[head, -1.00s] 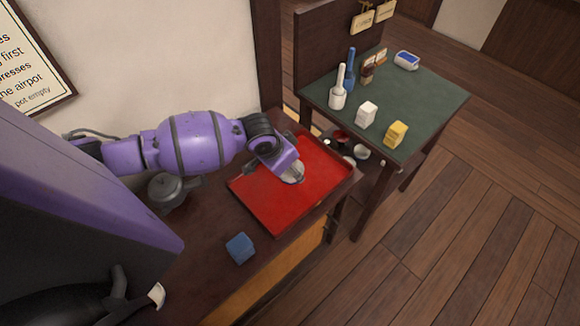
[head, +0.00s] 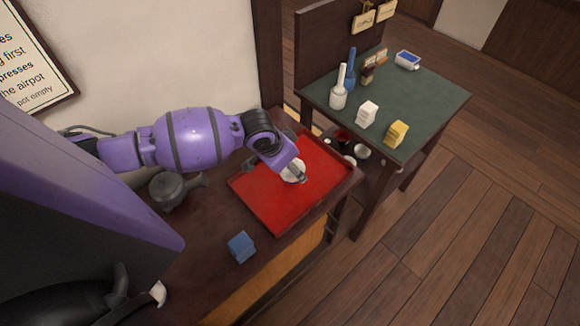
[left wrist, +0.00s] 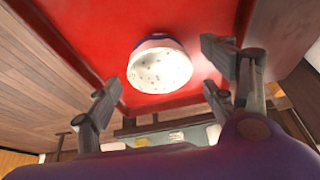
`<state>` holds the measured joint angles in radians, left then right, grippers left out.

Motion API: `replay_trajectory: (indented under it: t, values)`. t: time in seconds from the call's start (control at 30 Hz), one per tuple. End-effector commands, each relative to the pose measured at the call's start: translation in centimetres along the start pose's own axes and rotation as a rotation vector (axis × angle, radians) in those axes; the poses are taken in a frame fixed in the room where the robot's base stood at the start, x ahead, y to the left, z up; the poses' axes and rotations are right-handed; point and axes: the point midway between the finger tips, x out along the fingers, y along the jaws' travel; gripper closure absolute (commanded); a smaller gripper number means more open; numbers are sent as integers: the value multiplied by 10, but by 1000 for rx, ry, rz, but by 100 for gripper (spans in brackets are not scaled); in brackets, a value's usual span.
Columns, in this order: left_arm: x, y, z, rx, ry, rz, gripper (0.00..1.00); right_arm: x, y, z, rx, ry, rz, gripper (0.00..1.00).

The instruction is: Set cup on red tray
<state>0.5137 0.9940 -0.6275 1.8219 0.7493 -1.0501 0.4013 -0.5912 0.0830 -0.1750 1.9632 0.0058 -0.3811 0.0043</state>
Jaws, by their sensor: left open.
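The red tray (head: 272,205) lies on the dark wooden counter. A small white cup (head: 293,172) stands on the tray, partly hidden behind my left gripper (head: 299,174) in the head view. In the left wrist view the cup (left wrist: 160,68) shows its speckled pale inside and a dark blue band, with the red tray (left wrist: 95,35) around it. The fingers of my left gripper (left wrist: 165,98) are spread wide, one on each side of the cup, with gaps between. My right gripper is not in view.
A dark grey teapot (head: 172,190) and a blue cube (head: 240,247) are on the counter left of the tray.

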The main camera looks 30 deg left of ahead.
Motion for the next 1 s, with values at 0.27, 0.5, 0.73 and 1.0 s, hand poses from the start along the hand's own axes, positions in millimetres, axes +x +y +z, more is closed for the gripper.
replay_trajectory:
  t: [0.27, 0.5, 0.73, 1.0]
  values:
    - [-64, -2, -2, 3, 6, -4, 24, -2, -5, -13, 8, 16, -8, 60]
    - [-100, -1, -1, 1, 2, -2, 24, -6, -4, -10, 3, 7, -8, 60]
    - [-108, 0, 0, 0, 0, 0, 24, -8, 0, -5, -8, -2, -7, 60]
    - [-108, 0, 0, 0, 0, 0, 24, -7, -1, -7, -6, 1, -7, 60]
